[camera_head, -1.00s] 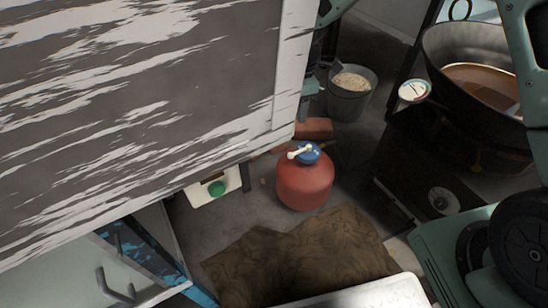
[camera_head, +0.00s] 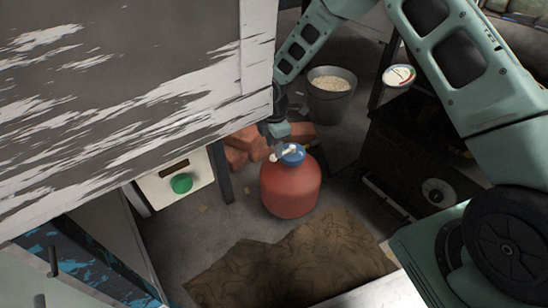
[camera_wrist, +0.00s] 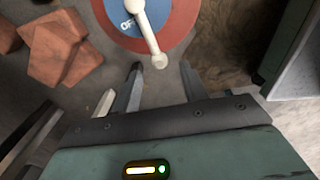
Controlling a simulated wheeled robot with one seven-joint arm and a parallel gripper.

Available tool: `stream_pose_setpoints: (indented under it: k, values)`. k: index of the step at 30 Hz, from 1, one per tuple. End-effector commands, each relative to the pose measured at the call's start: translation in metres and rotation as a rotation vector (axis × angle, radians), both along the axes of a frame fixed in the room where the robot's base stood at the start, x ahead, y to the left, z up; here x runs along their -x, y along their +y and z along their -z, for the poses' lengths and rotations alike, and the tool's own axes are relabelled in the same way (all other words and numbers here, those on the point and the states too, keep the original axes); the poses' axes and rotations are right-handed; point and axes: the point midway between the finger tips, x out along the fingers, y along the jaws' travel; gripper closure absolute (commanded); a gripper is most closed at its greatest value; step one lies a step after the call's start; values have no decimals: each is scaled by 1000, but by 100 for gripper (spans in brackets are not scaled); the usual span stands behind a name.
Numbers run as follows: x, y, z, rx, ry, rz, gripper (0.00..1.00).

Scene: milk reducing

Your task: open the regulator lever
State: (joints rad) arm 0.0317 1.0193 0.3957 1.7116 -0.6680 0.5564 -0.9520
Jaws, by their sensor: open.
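A red gas cylinder (camera_head: 290,190) stands upright on the floor. A blue regulator (camera_head: 294,153) with a white lever (camera_head: 281,154) sits on its top. In the wrist view the white lever (camera_wrist: 149,37) lies across the blue disc (camera_wrist: 117,15), which bears partly covered lettering that starts "OF". The lever's rounded end points towards my gripper (camera_wrist: 161,68). My gripper is open, with its fingertips on either side of that end in the picture; I cannot tell whether they touch it. In the head view my gripper (camera_head: 279,137) is at the regulator, its fingers hard to make out.
Bricks (camera_head: 243,143) lie behind the cylinder. A bucket of grain-like stuff (camera_head: 331,85) stands further back. A white box with a green knob (camera_head: 181,183) is to the left, a dark stove (camera_head: 410,150) to the right. A brown cloth (camera_head: 290,265) lies in front.

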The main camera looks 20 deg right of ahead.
Motion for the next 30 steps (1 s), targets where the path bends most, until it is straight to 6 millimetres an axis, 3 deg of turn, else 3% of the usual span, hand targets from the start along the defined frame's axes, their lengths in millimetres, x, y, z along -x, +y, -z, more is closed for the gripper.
stream_pose_setpoints:
  k: [1, 6, 19, 20, 24, 30]
  values:
    - [0, 0, 13, 0, 1, 0, 57]
    - [0, 0, 32, 1, 0, 0, 57]
    - [0, 0, 39, 0, 0, 0, 57]
    - [0, 0, 39, 0, 0, 1, 62]
    - [0, 0, 39, 0, 0, 1, 100]
    - [0, 0, 39, 0, 0, -3, 100]
